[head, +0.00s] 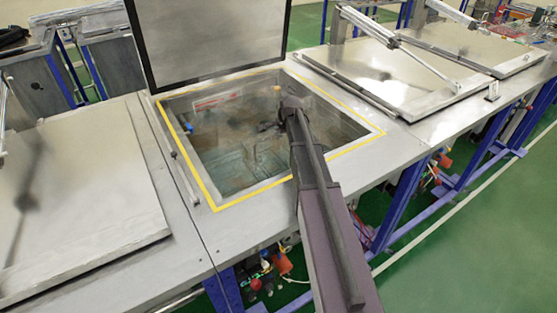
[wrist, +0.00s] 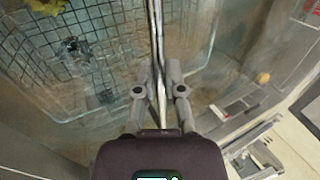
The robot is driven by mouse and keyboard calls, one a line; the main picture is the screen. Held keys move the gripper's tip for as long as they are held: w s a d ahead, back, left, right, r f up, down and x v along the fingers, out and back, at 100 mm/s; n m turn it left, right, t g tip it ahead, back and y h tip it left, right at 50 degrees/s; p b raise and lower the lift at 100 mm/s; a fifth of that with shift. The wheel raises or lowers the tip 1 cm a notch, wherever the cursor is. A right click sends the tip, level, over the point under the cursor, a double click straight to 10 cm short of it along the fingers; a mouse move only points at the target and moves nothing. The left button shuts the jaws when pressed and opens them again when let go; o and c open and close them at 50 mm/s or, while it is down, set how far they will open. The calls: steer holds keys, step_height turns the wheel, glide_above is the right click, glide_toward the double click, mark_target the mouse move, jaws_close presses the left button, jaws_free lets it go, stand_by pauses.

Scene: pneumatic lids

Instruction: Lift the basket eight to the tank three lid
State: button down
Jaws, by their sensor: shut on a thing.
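In the wrist view my gripper (wrist: 160,75) is shut on a thin upright metal bar (wrist: 154,25), which looks like the handle of the wire basket (wrist: 110,88). The basket's mesh spreads to the left, with dark small parts in it. In the head view my arm reaches down into an open tank with a yellow-edged rim (head: 350,147); my gripper (head: 268,126) is small there and the basket is hard to make out. The open tank's lid (head: 215,40) stands raised at its back. I can read no tank or basket numbers.
A flat closed lid (head: 75,190) lies to the left of the open tank. Closed lids with pneumatic rods (head: 415,85) lie to the right. A yellow thing (wrist: 262,78) shows in the wrist view. Green floor is clear at the right front.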

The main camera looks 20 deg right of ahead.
steer(key=shift+r, duration=0.1)
steer(key=shift+w+r+p, duration=0.1)
steer(key=shift+r+p, duration=1.25)
steer(key=shift+p, duration=0.15)
steer(key=shift+r, duration=0.2)
step_height(320, 180, up, 24)
steer(key=p, duration=2.4)
steer(key=shift+f, duration=0.15)
stand_by(0.5)
stand_by(2.1)
